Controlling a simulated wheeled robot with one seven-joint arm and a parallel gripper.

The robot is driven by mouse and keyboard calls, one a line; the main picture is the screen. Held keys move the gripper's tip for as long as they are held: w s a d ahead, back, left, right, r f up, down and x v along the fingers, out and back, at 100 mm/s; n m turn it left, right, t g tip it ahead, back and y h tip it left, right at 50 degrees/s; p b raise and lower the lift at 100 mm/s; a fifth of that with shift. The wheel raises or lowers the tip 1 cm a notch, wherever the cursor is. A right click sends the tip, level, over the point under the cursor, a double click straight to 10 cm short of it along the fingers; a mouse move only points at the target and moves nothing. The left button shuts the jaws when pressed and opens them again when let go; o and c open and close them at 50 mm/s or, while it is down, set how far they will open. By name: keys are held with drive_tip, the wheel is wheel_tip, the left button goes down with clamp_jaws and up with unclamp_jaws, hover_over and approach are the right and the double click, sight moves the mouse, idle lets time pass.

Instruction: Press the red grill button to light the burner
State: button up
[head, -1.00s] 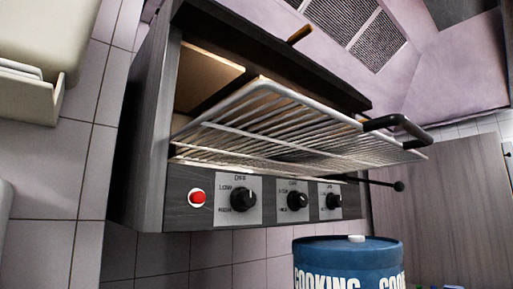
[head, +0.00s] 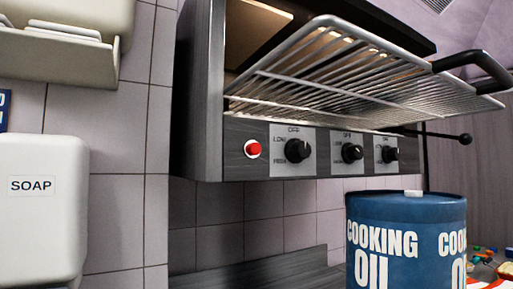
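The grill hangs on the tiled wall, with a wire rack (head: 360,75) sticking out above the panel. I cannot see whether the burner is lit; pale light shows inside behind the rack. My gripper is not in view.
A blue cooking oil drum (head: 405,225) stands below the right part of the grill. A white soap dispenser (head: 40,215) and a cream wall holder (head: 60,55) are at left. Bare tiles lie between them and the grill. Small colourful items (head: 485,268) lie at lower right.

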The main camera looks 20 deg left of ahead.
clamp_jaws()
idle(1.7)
